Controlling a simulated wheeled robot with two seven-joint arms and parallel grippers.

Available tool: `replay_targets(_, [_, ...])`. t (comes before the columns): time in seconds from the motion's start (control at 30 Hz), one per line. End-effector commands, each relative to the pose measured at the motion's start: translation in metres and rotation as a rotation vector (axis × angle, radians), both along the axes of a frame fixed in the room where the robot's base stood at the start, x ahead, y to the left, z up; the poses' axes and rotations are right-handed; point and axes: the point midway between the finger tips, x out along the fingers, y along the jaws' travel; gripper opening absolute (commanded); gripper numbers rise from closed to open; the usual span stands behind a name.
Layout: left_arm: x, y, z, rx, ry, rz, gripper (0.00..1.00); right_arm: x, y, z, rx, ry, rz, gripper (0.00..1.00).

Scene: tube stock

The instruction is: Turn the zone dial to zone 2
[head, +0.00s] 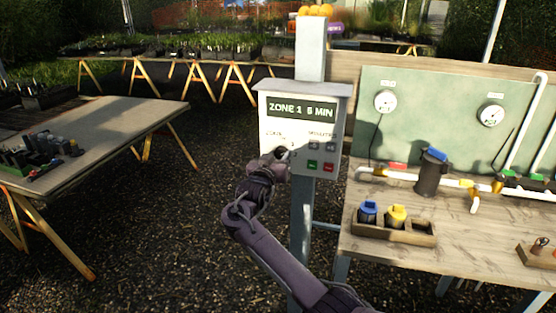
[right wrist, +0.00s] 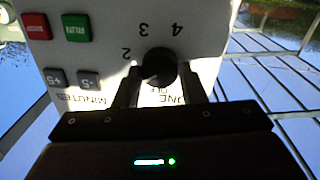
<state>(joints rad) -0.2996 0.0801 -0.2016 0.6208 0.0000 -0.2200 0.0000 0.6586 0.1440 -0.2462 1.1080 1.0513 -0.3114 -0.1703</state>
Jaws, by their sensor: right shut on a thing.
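The controller box (head: 303,130) is on a grey post, and its display (head: 301,109) reads "ZONE 1 6 MIN". The black zone dial (right wrist: 158,66) shows in the right wrist view, with the numbers 2, 3 and 4 printed around it. My right gripper (right wrist: 158,88) is shut on the dial, one finger on each side. In the head view my right gripper (head: 277,157) covers the dial at the lower left of the panel. The dial's pointer direction is hard to tell. My left gripper is not in view.
Red (head: 329,167) and green (head: 312,163) buttons and grey minute buttons (head: 315,146) lie close to the right of the dial. A wooden bench (head: 400,262) with pipes and a caddy stands right. Another table (head: 100,125) stands left. Gravel between is clear.

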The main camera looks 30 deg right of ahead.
Motion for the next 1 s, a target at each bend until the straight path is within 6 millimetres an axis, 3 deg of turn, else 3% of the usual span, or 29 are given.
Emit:
replay_targets(0.6, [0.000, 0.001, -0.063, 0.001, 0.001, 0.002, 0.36, -0.001, 0.000, -0.004, 0.330, -0.385, -0.001, 0.14])
replay_targets(1.0, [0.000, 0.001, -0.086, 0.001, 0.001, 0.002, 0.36, -0.001, -0.001, -0.002, 0.485, -0.567, -0.001, 0.14])
